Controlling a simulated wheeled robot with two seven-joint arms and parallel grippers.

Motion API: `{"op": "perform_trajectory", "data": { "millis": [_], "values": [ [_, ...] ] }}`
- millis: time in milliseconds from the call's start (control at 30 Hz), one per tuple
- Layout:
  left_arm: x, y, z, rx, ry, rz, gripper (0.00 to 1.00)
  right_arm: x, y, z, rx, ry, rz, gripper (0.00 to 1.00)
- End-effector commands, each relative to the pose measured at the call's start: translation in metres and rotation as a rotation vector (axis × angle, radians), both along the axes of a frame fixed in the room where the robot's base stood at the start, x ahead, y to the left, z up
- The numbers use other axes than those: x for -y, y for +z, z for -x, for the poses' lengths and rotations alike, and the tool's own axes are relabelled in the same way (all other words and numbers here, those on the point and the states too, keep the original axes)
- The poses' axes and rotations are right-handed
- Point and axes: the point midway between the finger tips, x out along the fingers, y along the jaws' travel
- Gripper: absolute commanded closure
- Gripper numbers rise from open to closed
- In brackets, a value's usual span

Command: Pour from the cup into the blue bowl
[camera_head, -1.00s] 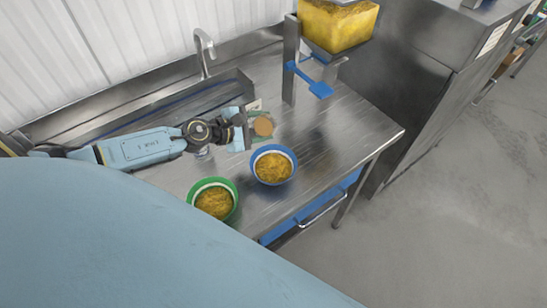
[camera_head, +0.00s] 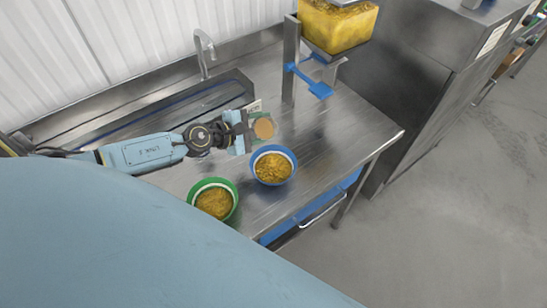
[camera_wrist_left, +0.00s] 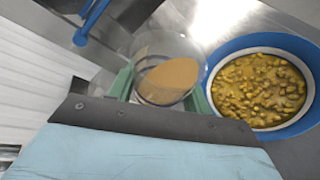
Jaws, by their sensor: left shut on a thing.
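A clear cup with a brown, level-looking content (camera_wrist_left: 168,80) is held between the green fingers of my left gripper (camera_wrist_left: 158,92). The blue bowl (camera_head: 289,158) stands on the counter just below and right of the cup. It holds a yellow-brown grainy food. In the left wrist view the blue bowl (camera_wrist_left: 213,58) is right beside the cup. My right gripper is in neither view.
A green bowl (camera_head: 232,190) with similar food stands left of the blue bowl on the metal counter (camera_head: 330,145). A dispenser with a yellow-filled hopper (camera_head: 338,28) and blue lever (camera_head: 318,88) stands behind. A sink and tap (camera_head: 205,52) lie at the back.

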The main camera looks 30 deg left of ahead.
Motion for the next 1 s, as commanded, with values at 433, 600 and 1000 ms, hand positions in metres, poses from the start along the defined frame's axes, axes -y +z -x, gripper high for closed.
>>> {"op": "perform_trajectory", "data": {
  "millis": [433,600,1000],
  "values": [
    [0.0001,-0.0032,-0.0001,0.038,0.000,-0.047,0.75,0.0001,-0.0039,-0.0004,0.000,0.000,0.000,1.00],
    [-0.0001,-0.0036,-0.0002,0.052,0.001,-0.067,0.75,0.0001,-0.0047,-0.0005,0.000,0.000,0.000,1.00],
    [0.0000,-0.0004,-0.0001,0.084,0.001,-0.109,0.75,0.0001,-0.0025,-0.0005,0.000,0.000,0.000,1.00]
  ]
}}
